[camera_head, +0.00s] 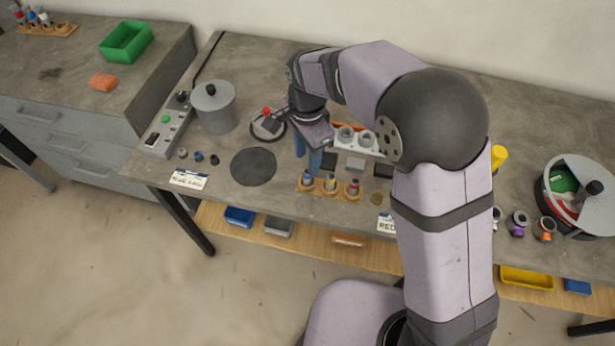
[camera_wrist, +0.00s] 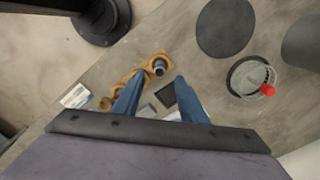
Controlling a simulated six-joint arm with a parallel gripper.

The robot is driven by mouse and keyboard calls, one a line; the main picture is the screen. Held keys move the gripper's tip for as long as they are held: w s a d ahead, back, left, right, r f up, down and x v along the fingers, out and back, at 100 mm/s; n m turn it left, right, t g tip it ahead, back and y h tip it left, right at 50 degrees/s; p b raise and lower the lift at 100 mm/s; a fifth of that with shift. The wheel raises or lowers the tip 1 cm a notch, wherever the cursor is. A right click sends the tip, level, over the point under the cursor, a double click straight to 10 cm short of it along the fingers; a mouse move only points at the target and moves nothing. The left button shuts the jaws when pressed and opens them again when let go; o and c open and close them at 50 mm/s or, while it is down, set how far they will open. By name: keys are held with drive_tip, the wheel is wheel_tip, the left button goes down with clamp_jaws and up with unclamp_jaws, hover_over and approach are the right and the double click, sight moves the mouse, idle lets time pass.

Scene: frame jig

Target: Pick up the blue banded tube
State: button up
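A wooden rack (camera_head: 319,190) on the bench holds three upright tubes. The blue banded tube (camera_head: 308,179) is at its left end, with another tube (camera_head: 330,183) in the middle and a red-marked one (camera_head: 353,187) at the right. In the wrist view the rack (camera_wrist: 130,78) shows with its end tube (camera_wrist: 158,68) seen from above, just ahead of the fingertips. My gripper (camera_head: 307,160) has blue fingers, apart and empty, above and behind the rack's left end. In the wrist view my gripper (camera_wrist: 160,85) is open; its left finger covers part of the rack.
A dark round disc (camera_head: 254,167) lies left of the rack. Behind it are a grey pot (camera_head: 213,107) and a red-knobbed item (camera_head: 267,113). Another tube rack (camera_head: 50,29) is on the far-left counter.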

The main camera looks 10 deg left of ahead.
sight(307, 171)
drive_tip(key=shift+f+p, duration=1.3)
drive_tip(key=shift+f, duration=2.25)
clamp_jaws()
